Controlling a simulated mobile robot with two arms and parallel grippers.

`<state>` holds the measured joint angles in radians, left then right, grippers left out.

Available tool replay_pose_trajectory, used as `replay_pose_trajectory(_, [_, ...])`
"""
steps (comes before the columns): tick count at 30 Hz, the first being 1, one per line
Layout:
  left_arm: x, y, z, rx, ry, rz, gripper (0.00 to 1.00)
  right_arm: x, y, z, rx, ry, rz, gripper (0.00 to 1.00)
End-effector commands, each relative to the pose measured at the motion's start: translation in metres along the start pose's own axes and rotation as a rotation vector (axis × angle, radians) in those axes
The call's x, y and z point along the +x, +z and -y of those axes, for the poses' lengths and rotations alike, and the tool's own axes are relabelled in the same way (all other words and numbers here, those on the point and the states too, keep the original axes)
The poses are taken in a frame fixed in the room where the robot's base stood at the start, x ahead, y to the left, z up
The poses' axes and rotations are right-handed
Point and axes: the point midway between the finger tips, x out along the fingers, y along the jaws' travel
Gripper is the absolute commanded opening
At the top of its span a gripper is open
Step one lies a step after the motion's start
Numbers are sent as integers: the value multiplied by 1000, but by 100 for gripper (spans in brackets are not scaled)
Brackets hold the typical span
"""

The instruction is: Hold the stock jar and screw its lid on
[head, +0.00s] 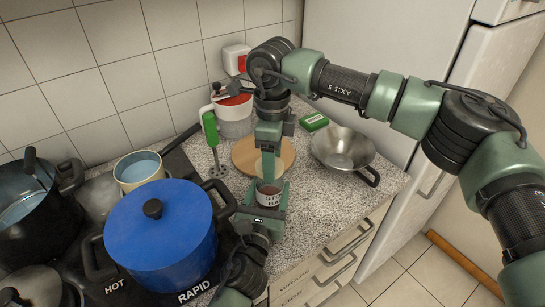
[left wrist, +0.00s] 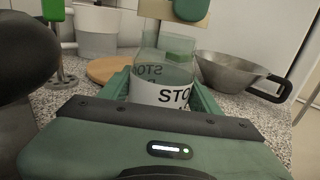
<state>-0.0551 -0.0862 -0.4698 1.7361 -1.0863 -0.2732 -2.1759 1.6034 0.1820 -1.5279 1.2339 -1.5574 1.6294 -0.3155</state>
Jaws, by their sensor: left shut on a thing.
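The stock jar (head: 268,195) stands upright at the front of the counter, with a white label and dark lettering. It also shows in the left wrist view (left wrist: 172,92), clear glass above the label and no lid on its rim. My left gripper (head: 265,203) is shut around the jar from the front, one finger on each side. My right gripper (head: 268,163) points down just above the jar. A pale tan piece, apparently the lid (left wrist: 155,8), is at its green finger, above and apart from the rim. The finger partly hides it, so I cannot tell the grip.
A round wooden board (head: 245,157) lies behind the jar. A metal pan (head: 342,147) stands to the right, a green stick blender (head: 211,130) and red-filled container (head: 232,108) to the back left. A blue-lidded pot (head: 160,235) stands on the stove at left.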

Motion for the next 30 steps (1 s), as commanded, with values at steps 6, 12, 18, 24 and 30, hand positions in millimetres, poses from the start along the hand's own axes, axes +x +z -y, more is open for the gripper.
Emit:
replay_pose_trajectory(6, [0, -1, 0, 0, 0, -2, 0, 5, 0, 0, 0, 0, -1, 23])
replay_pose_trajectory(12, [0, -1, 0, 0, 0, -2, 0, 10, 0, 0, 0, 0, -1, 23])
replay_pose_trajectory(18, [0, -1, 0, 0, 0, -2, 0, 14, 0, 0, 0, 0, -1, 23])
replay_pose_trajectory(24, [0, -1, 0, 0, 0, -2, 0, 18, 0, 0, 0, 0, 0, 23])
replay_pose_trajectory(30, [0, -1, 0, 0, 0, -2, 0, 20, 0, 0, 0, 0, 0, 82])
